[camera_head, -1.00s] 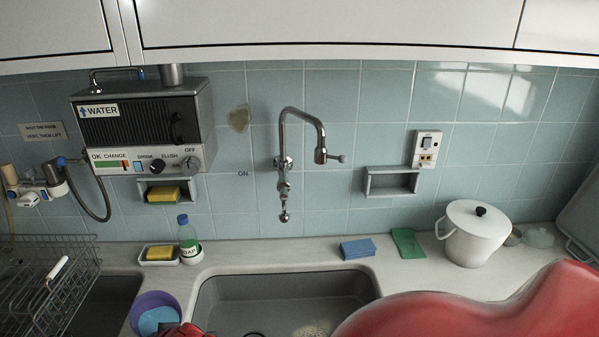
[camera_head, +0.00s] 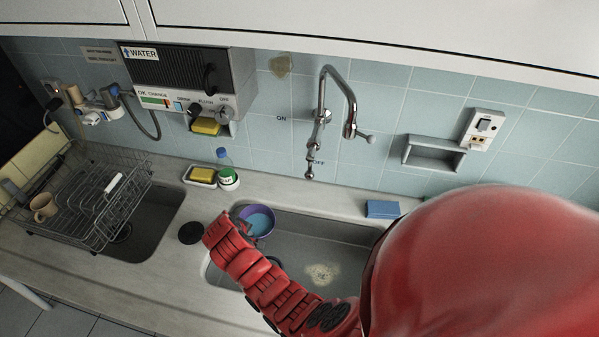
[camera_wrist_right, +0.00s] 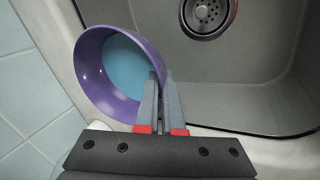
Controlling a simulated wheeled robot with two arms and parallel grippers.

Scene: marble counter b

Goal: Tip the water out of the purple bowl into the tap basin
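The purple bowl (camera_head: 246,213) is at the left back corner of the tap basin (camera_head: 345,229), partly over it. Light blue water (camera_head: 260,222) shows inside the bowl, and also in the right wrist view (camera_wrist_right: 127,62). My right gripper (camera_wrist_right: 161,85) is shut on the rim of the bowl (camera_wrist_right: 92,56), one finger inside and one outside. In the head view my red right arm comes in from the lower right and hides the bowl's near side. I cannot tell how far the bowl is tilted. My left gripper is not in view.
The tap (camera_head: 339,90) hangs above the back of the basin. A soap bottle (camera_head: 226,170) and a yellow sponge in a dish (camera_head: 202,175) stand behind the bowl. A black disc (camera_head: 191,233) lies on the counter. A blue sponge (camera_head: 382,209) lies at right, a wire rack (camera_head: 90,200) at left.

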